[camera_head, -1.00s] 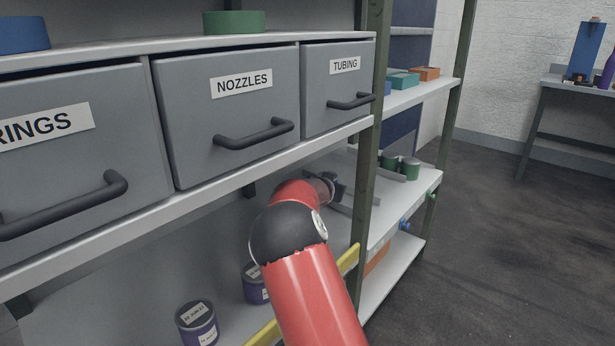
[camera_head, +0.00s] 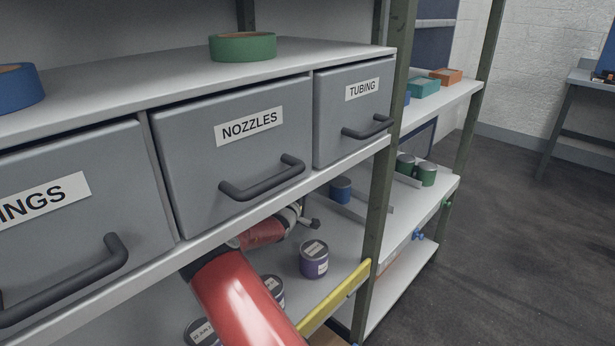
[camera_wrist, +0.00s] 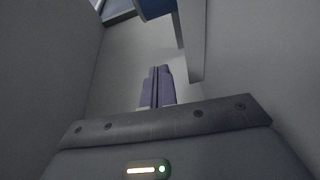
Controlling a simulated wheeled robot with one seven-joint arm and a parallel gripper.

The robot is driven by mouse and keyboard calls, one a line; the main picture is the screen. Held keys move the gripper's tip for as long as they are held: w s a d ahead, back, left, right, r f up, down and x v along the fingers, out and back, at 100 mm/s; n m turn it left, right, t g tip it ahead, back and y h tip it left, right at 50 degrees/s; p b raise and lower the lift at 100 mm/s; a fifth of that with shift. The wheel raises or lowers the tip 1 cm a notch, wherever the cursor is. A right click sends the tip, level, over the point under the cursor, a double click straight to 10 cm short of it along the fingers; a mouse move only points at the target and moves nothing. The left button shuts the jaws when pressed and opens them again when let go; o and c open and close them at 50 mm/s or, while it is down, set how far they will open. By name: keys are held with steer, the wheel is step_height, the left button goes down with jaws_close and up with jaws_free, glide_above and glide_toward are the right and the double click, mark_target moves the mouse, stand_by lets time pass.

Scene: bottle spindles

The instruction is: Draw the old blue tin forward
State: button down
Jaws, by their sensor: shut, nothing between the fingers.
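A blue tin (camera_head: 341,190) with a grey lid stands at the back of the shelf under the drawers, close to a low grey divider. In the wrist view, a blue tin (camera_wrist: 155,8) shows at the top edge, partly cut off, beside the divider (camera_wrist: 191,40). My gripper (camera_head: 316,223) reaches in under the drawers, in front and to the left of the blue tin, apart from it. In the wrist view its fingers (camera_wrist: 157,72) are together, with nothing between them. Any label on the blue tin is not readable.
A purple tin (camera_head: 314,259) with a label stands nearer the yellow front strip (camera_head: 335,296). More labelled tins (camera_head: 203,332) stand to the left, partly behind my arm. The drawer unit (camera_head: 232,140) hangs low above. A green post (camera_head: 384,200) rises at right.

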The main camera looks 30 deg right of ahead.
mark_target(333, 186)
steer(key=shift+n, duration=0.3)
steer(key=shift+w+d, duration=0.1)
steer(key=shift+d, duration=0.05)
steer(key=p+x, duration=0.1)
steer(key=x, duration=0.8)
steer(key=shift+r, duration=0.1)
steer(key=shift+d, duration=0.35)
steer(key=shift+s+d, duration=0.25)
steer(key=shift+s, duration=0.65)
steer(key=shift+s+d, duration=0.25)
steer(key=shift+s, duration=0.65)
steer(key=shift+s, duration=0.1)
steer(key=shift+s+d, duration=0.2)
steer(key=shift+s, duration=0.15)
steer(key=shift+s+d+b, duration=0.2)
steer(key=shift+s+b, duration=0.05)
steer(key=shift+s, duration=0.3)
steer(key=shift+s+d+b, duration=0.15)
steer(key=shift+s+b, duration=0.05)
steer(key=shift+s, duration=0.4)
